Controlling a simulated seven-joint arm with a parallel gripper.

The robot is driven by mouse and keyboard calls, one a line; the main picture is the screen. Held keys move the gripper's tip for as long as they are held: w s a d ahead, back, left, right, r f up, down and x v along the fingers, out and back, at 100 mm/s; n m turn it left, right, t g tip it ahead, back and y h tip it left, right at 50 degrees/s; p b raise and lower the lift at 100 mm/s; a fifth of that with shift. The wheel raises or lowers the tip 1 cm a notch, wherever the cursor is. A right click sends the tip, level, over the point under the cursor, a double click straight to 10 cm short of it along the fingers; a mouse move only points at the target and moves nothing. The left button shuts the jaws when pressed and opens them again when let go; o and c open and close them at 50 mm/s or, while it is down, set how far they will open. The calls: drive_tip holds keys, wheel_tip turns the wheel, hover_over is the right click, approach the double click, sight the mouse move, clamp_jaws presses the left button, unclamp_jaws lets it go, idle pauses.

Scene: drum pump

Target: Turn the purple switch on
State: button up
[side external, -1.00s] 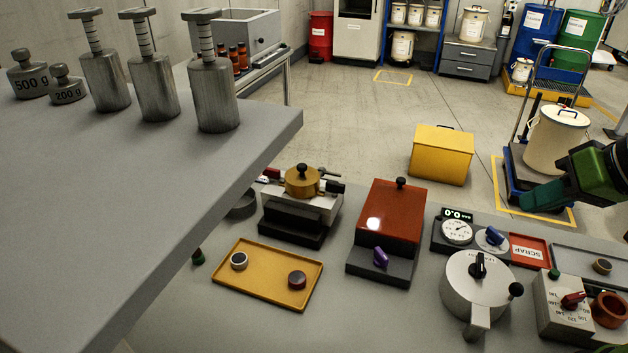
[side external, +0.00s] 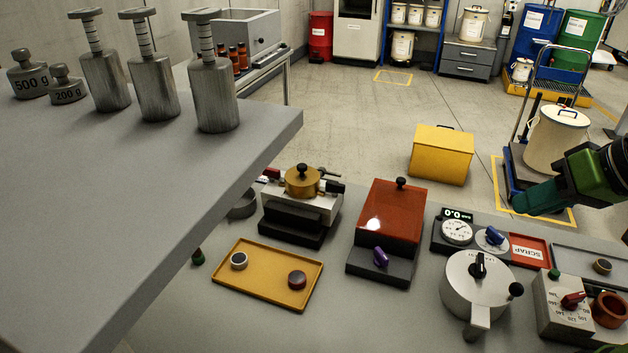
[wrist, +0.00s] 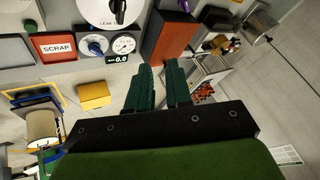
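The purple switch (side external: 380,256) is a small knob on the front of the dark base of a red-brown box (side external: 392,212), in the middle of the side view. In the wrist view only part of the purple switch (wrist: 185,5) shows, at the top edge, above the red-brown box (wrist: 168,38). My gripper (side external: 518,206) is at the right of the side view, well apart from the switch. In the wrist view my gripper (wrist: 159,66) has its two dark green fingers apart, with a narrow gap and nothing held between them.
A yellow tray (side external: 240,288) with two round knobs lies left of the box. A grey round device (side external: 462,290) with a black lever, a dial gauge (side external: 457,231) and a blue knob (side external: 492,238) stand to its right. A high grey table (side external: 130,190) fills the left foreground.

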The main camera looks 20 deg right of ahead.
drive_tip(key=w+a+f+n+g, duration=0.2)
drive_tip(key=w+a+n+g, duration=0.15)
drive_tip(key=w+a, duration=0.4)
drive_tip(key=g+h, duration=0.2)
drive_tip(key=g, duration=0.2)
approach(382, 253)
drive_tip(key=shift+t, duration=0.25)
drive_tip(key=f, duration=0.8)
drive_tip(key=shift+s+a+f, duration=0.1)
drive_tip(key=shift+s+f, duration=0.1)
drive_tip(key=shift+f, duration=0.15)
drive_tip(key=shift+c, duration=0.3)
clamp_jaws()
